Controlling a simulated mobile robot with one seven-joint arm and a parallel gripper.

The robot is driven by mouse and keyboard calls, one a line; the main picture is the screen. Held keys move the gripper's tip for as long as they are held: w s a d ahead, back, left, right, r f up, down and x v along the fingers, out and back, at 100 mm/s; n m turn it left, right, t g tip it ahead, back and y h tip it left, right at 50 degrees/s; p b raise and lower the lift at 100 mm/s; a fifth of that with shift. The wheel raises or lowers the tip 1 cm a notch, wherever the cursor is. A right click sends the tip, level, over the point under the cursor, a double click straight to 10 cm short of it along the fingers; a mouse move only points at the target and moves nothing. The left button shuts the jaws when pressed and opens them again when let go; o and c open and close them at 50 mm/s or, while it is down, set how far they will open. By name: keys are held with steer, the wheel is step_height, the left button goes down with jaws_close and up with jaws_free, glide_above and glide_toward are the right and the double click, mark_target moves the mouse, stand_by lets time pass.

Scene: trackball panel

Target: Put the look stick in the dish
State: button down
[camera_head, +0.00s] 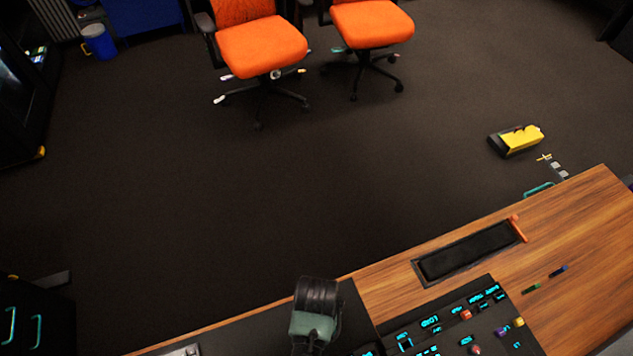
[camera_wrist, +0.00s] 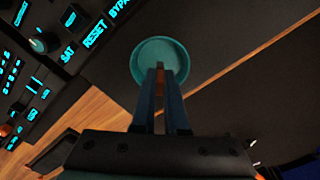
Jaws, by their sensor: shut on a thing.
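My gripper (camera_wrist: 160,72) points down in the wrist view, its two long fingers almost together. The dish (camera_wrist: 182,52) is round and teal with a raised rim. The fingertips overlap its near part in the picture; their height above it I cannot tell. In the head view my arm covers this place, and neither the fingertips nor the dish can be made out.
A black control panel (camera_wrist: 60,70) with lit cyan labels and knobs lies left of the dish. Orange chairs (camera_head: 262,45) stand on the floor beyond.

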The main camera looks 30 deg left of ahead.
steer(key=shift+f+b, duration=0.55)
steer(key=shift+f, duration=0.35)
steer(key=shift+r, duration=0.1)
steer(key=c, duration=0.9)
jaws_free()
steer(key=shift+o, duration=0.2)
step_height(320, 180, up, 7)
steer(key=p, duration=0.8)
steer(key=shift+r, duration=0.15)
steer(key=shift+f, duration=0.2)
